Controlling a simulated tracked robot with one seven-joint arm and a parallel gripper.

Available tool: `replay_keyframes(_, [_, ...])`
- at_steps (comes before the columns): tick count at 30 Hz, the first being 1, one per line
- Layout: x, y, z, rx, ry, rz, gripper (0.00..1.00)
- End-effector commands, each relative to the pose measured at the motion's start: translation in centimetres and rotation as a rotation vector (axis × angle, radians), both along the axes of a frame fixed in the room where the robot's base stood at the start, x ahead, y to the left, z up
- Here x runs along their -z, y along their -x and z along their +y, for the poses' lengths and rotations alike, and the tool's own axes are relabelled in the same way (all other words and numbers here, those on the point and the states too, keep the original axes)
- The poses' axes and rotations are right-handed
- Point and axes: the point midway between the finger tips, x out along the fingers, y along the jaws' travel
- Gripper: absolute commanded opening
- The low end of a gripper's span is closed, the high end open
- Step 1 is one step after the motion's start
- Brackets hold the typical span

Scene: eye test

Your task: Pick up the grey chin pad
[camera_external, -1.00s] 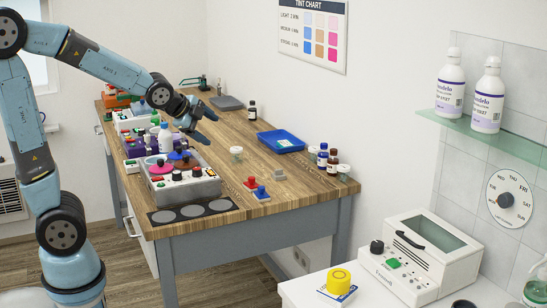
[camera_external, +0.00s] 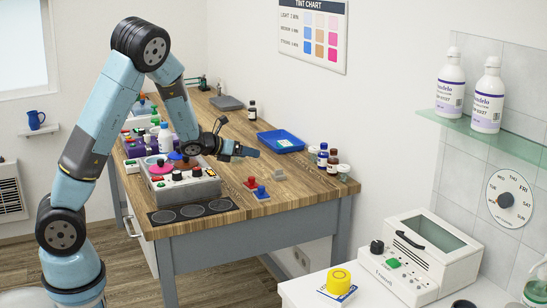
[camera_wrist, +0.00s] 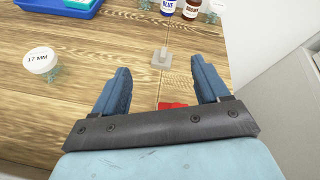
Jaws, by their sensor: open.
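The grey chin pad (camera_external: 278,160) is a small flat square with a short upright peg. It sits on the wooden table in front of the blue tray. In the wrist view the pad (camera_wrist: 160,63) shows between my fingertips, apart from both; its height below them is hard to judge. My gripper (camera_external: 248,151) is open and empty, to the left of the pad in the external view. Both blue fingers of my gripper (camera_wrist: 160,69) show in the wrist view.
A red pad (camera_external: 251,183) and a blue pad (camera_external: 261,192) stand near the table's front edge. A blue tray (camera_external: 262,139), a blue-labelled bottle (camera_external: 322,156) and a brown bottle (camera_external: 333,161) lie beyond. A 17 MM jar (camera_wrist: 40,61) is left of my fingers.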

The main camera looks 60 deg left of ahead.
Motion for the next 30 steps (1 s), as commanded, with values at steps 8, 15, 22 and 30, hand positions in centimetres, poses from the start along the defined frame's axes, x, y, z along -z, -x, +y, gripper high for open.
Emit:
replay_keyframes(8, [3.7, -0.8, 0.4, 0.213, -0.257, -0.004, 0.74])
replay_keyframes(15, [4.6, -1.7, 0.4, 0.255, -0.303, -0.010, 0.74])
replay_keyframes(22, [6.0, -5.0, 0.2, 0.253, -0.302, -0.008, 0.74])
replay_keyframes(30, [6.8, -7.1, 0.1, 0.252, -0.300, -0.010, 0.74])
